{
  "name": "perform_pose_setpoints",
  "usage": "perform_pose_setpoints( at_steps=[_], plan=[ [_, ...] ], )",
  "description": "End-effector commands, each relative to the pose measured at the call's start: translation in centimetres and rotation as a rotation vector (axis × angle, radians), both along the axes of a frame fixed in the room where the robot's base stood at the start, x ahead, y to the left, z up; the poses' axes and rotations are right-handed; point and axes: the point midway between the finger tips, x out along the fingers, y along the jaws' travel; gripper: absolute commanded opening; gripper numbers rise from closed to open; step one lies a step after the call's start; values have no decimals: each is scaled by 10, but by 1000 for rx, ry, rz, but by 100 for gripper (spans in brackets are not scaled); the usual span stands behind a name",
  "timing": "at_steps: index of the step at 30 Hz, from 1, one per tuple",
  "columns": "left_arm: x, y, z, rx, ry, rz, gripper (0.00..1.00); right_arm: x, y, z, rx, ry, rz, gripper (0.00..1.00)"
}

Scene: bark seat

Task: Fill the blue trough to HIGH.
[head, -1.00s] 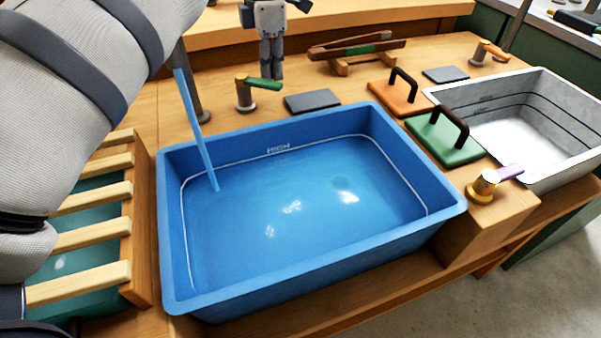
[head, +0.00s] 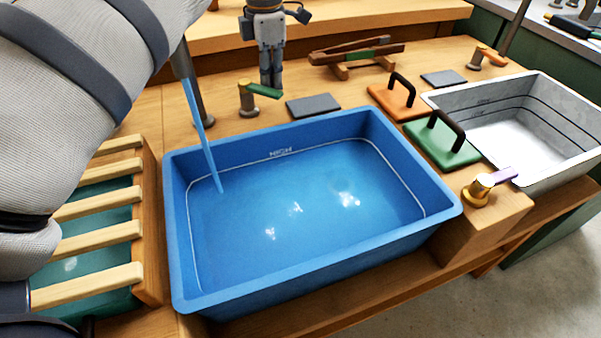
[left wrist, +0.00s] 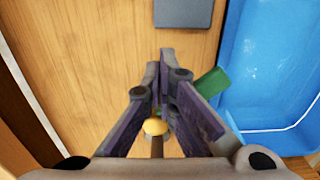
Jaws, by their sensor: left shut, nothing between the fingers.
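The blue trough (head: 300,258) stands on the wooden bench and holds water. A white line marked HIGH (head: 281,153) runs around its inner wall; the water surface is close to it, but I cannot tell the exact gap. A water stream (head: 203,135) falls from a spout into the trough's back left part. A tap with a green lever (head: 264,91) stands behind the trough; the lever also shows in the left wrist view (left wrist: 212,82). My left gripper (head: 271,85) is shut and empty, pointing down just behind the lever. My right gripper is out of view.
A slatted wooden crate (head: 103,245) is at the left. Orange (head: 398,101) and green (head: 441,145) handled boards lie right of the trough. A grey basin (head: 545,178) stands farther right. A brass tap with a purple lever (head: 489,185) is between trough and basin.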

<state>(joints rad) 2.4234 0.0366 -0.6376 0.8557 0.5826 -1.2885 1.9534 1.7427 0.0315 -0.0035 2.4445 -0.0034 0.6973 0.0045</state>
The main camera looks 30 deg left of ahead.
Motion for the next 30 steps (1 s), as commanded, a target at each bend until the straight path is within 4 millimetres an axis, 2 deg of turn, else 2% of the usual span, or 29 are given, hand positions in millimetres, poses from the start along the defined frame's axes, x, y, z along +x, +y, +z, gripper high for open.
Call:
perform_pose_setpoints(
  at_steps=[1, 9, 12, 24, 30],
  plan=[
    [-5, -1, 10, -1, -7, 0, 0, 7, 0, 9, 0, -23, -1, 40],
    [-27, -6, 7, 1, -6, -1, 0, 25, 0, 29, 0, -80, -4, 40],
    [-25, -5, 5, 1, -1, -2, 0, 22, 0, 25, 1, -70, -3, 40],
    [-11, -9, 52, 1, 2, -2, 0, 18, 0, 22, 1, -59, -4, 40],
    [-10, -10, 61, 0, 2, 0, 0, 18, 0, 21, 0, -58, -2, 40]
  ],
)
